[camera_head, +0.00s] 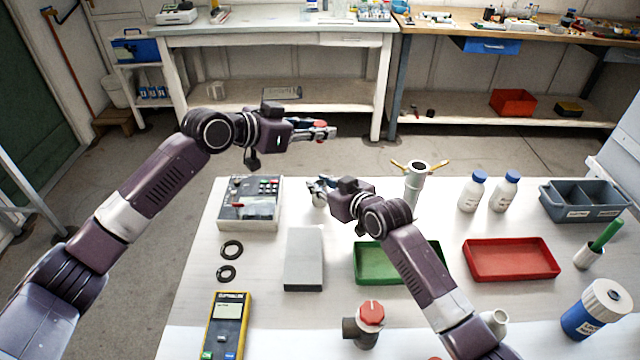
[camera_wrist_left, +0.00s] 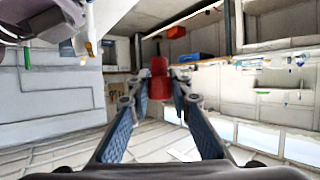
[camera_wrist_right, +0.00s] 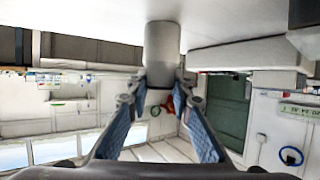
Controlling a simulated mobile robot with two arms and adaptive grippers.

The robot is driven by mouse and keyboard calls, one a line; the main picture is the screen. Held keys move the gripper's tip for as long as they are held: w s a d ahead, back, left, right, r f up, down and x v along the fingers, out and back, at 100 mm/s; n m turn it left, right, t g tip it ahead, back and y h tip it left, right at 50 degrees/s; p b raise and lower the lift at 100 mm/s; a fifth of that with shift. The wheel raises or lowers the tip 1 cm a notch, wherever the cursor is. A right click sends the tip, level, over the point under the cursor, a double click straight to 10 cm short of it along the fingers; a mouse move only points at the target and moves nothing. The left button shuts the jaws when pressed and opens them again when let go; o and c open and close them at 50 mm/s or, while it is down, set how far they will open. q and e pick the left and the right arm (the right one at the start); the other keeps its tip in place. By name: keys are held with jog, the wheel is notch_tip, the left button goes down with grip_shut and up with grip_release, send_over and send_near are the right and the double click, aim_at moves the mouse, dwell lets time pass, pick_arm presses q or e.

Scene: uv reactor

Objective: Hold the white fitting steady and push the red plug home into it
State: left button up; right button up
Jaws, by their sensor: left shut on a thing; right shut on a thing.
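My left gripper (camera_head: 328,132) is shut on the red plug (camera_wrist_left: 158,82), holding it in the air beyond the table's far edge. The plug's red also shows at the fingertips in the head view (camera_head: 320,124). My right gripper (camera_head: 312,187) is shut on the white fitting (camera_wrist_right: 162,58), a pale cylinder that sits between its fingertips in the right wrist view. In the head view, the fitting (camera_head: 318,198) is partly hidden by the gripper. The plug and the fitting are apart, with the plug higher in the head view.
A control box (camera_head: 250,208) stands at the table's far left. A grey block (camera_head: 304,272), a green tray (camera_head: 368,277) and a red-knobbed valve (camera_head: 370,312) lie nearer. A grey post (camera_head: 414,185) stands right of my right gripper. Two blue-capped bottles (camera_head: 472,195) stand farther right.

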aim_at(320, 142)
pick_arm(q)
jog(key=shift+n+t+y, duration=0.4)
jog(key=shift+n+t, duration=0.1)
jog(key=shift+n, duration=0.1)
jog(key=shift+d+f, duration=0.1)
jog(key=shift+f, duration=1.95)
jog(key=shift+f+n+t, duration=0.3)
jog(key=shift+f, duration=0.45)
jog(key=shift+y, duration=0.3)
jog(key=shift+f, duration=2.9)
jog(key=shift+f, duration=0.5)
jog(key=shift+f, duration=0.15)
jog(key=shift+s+f, duration=0.1)
jog(key=shift+f, duration=0.05)
